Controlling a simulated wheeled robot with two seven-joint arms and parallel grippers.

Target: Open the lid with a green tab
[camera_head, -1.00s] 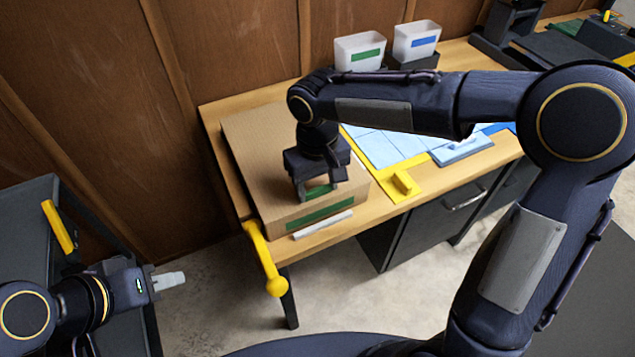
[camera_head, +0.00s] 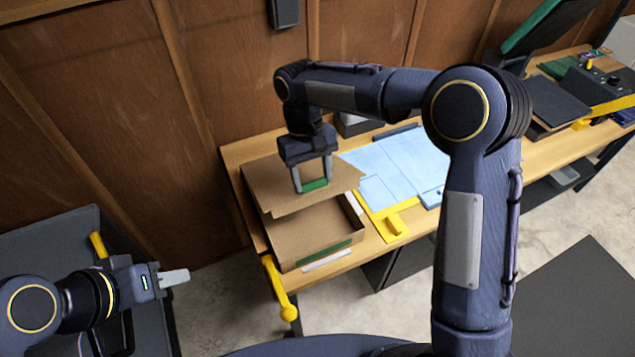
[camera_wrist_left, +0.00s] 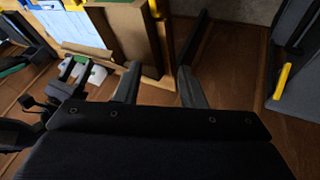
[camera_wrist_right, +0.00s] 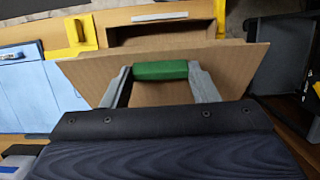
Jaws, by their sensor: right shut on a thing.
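A brown cardboard box (camera_head: 303,240) with a green label on its front stands at the left end of the wooden table. Its lid (camera_head: 266,184) is raised and tilted, showing a gap into the box at the front and right. The lid also shows in the right wrist view (camera_wrist_right: 90,72). My left gripper (camera_head: 174,277) is away to the left of the table, empty, its fingers apart in the left wrist view (camera_wrist_left: 157,83).
A yellow curved bar (camera_head: 275,282) sticks out at the table's front left corner. A white strip (camera_head: 327,260) lies before the box. Right of the box are blue sheets (camera_head: 385,165) and a yellow frame (camera_head: 396,222). A dark cart stands below my left arm.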

